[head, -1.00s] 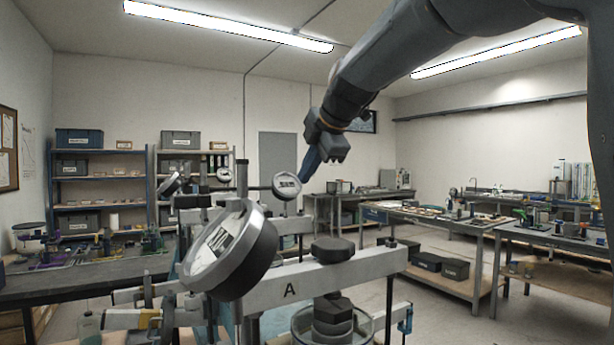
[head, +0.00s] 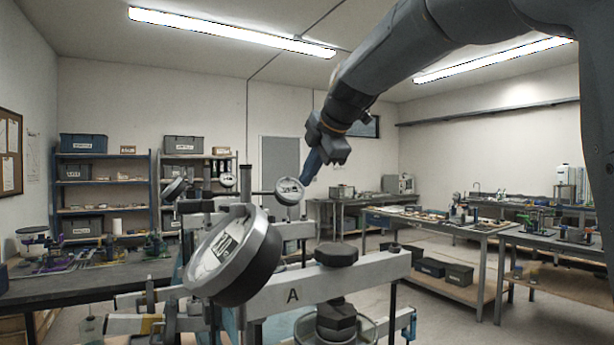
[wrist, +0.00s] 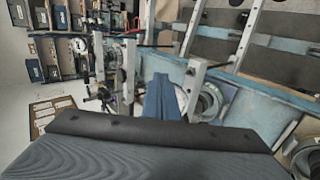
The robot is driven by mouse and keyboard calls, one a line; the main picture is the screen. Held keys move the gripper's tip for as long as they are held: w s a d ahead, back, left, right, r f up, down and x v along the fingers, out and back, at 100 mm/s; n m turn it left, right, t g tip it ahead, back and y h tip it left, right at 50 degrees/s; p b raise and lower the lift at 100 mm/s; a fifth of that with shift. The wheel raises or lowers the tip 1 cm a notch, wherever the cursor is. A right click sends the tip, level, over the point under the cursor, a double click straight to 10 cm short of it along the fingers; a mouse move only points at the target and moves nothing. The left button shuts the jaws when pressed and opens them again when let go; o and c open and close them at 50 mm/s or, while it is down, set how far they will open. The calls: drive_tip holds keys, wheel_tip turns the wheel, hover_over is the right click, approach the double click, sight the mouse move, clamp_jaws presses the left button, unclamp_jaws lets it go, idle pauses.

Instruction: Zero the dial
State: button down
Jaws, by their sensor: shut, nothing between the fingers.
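A large round dial gauge (head: 222,252) with a silver rim and dark side stands tilted at the front, on the near lever frame. Its white face is seen at a steep slant, and I cannot read its pointer. The frame's pale beam (head: 370,270) is marked A. A smaller dial (head: 289,191) stands on a frame farther back. My gripper (head: 307,180) is shut and empty, pointing down, close to the smaller dial in the picture; whether they touch cannot be told. In the wrist view, its blue fingers (wrist: 161,98) are together, above frame posts and blue base parts.
More dials and beams of other frames stand behind, among them a dial (head: 227,179). A dark hexagonal weight (head: 336,252) sits on the near beam. A cluttered bench (head: 90,282) is at left, worktables (head: 440,226) at right. Open floor shows between.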

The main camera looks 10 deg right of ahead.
drive_tip(key=v, duration=0.6)
drive_tip(key=shift+w+d+p, duration=0.15)
drive_tip(key=shift+d+p, duration=0.1)
drive_tip(key=shift+p, duration=0.2)
drive_tip(key=shift+r, duration=0.15)
